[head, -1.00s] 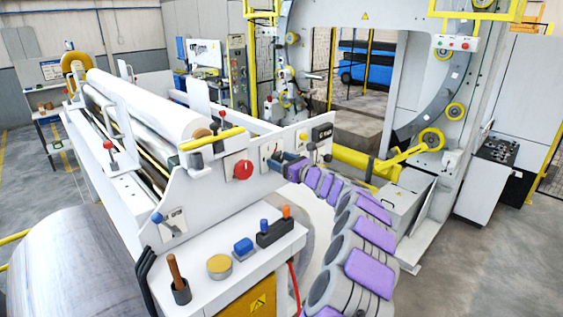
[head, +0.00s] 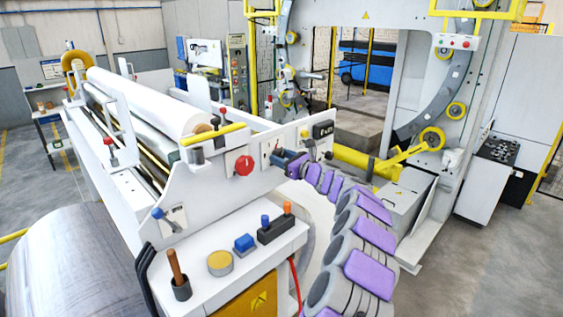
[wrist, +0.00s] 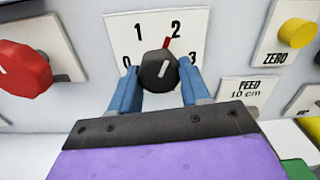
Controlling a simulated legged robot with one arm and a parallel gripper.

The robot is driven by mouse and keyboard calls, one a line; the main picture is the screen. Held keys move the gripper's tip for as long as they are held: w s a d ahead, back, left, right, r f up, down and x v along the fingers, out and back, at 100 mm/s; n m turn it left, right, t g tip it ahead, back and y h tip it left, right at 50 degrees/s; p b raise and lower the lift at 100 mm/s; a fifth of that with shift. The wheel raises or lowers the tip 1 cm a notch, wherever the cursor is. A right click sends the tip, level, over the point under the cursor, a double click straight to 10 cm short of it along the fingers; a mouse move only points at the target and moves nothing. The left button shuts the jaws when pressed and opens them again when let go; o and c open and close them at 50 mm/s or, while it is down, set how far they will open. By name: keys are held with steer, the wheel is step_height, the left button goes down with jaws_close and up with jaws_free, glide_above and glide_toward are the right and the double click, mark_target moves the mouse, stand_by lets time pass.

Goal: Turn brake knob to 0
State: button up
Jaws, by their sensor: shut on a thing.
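The brake knob (wrist: 158,70) is round and black, on a white dial plate (wrist: 125,30) numbered 0 to 3 in the wrist view. Its red pointer points up, just left of the 2, and a white line marks its face. My gripper (wrist: 158,68) has its two blue fingers on the left and right sides of the knob, shut on it. The 0 and 3 are partly covered by the fingers. In the head view my gripper (head: 285,160) is at the machine's white front panel, and the knob there is too small and hidden to make out.
A red knob (wrist: 24,70) is left of the dial, and a yellow button (wrist: 297,33) marked ZERO is to the right. A FEED label (wrist: 247,90) is below it. In the head view, a console (head: 215,285) with a stick and buttons stands in front of the panel.

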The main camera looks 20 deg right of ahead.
steer(key=n+b, duration=0.7)
steer(key=b, duration=0.1)
steer(key=n+b, duration=0.4)
steer(key=shift+d+f+n, duration=0.15)
steer(key=shift+d+n, duration=0.1)
steer(key=shift+n, duration=0.05)
steer(key=n+b, duration=0.5)
steer(key=n, duration=0.1)
steer(key=shift+w+f, duration=0.1)
steer(key=n+b, duration=0.2)
steer(key=n, duration=0.2)
steer(key=shift+n, duration=0.4)
steer(key=shift+a, duration=0.1)
steer(key=shift+n, duration=0.3)
